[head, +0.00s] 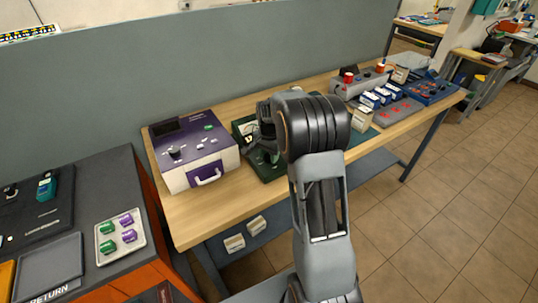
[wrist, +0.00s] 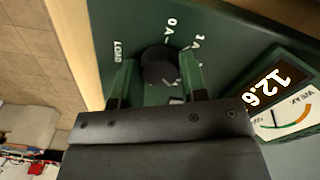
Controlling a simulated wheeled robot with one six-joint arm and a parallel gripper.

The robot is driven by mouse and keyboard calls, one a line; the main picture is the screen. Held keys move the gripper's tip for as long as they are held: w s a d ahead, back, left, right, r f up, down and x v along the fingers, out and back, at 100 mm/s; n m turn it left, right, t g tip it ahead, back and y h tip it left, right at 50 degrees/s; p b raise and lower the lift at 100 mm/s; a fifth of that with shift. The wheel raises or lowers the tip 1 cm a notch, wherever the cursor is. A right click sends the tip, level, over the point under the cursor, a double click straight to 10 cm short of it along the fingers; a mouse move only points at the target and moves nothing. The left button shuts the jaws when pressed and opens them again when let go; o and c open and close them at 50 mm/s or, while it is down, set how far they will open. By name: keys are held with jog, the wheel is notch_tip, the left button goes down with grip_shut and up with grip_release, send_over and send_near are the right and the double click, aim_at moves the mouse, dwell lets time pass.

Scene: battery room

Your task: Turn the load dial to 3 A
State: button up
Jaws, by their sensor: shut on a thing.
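The load dial (wrist: 160,62) is a round black knob on a dark green tester panel (wrist: 100,22), with the white word LOAD beside it. A "0 A" mark and another mark ending in A, partly hidden and hard to read, lie around its rim. My gripper (wrist: 158,76) is shut on the dial, one green finger on each side. The dial's pointer cannot be made out. In the head view the green tester (head: 270,172) stands on the wooden bench, and my arm and gripper hide most of it, including the dial.
The tester's display (wrist: 266,88) reads about 12.6 above a needle meter (wrist: 285,122). A purple and white case (head: 192,150) with a handle stands close on the left. Blue-and-white batteries (head: 375,97) and other gear stand to the right. Bare wooden bench top (head: 215,215) lies in front.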

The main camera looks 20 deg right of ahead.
aim_at(269, 166)
dwell(0.4)
jog(key=o, duration=0.9)
jog(key=shift+r, duration=0.15)
notch_tip(269, 166, up, 14)
jog(key=shift+f, duration=0.2)
dwell(0.5)
jog(key=s+a+f+n+t, duration=0.1)
jog(key=s+a+n, duration=0.2)
jog(key=s, duration=0.4)
jog(key=s+a+f+n+t, duration=0.1)
jog(key=s+a+n, duration=0.3)
jog(key=s, duration=0.3)
jog(key=s+a+n+t, duration=0.1)
jog(key=s+a+n, duration=0.2)
jog(key=s+n, duration=0.2)
jog(key=shift+s+a+f+t, duration=0.15)
jog(key=shift+s, duration=0.35)
jog(key=shift+s+a+f+t, duration=0.1)
jog(key=shift+s, duration=0.45)
jog(key=shift+s+a+f+t, duration=0.15)
jog(key=shift+s, duration=0.35)
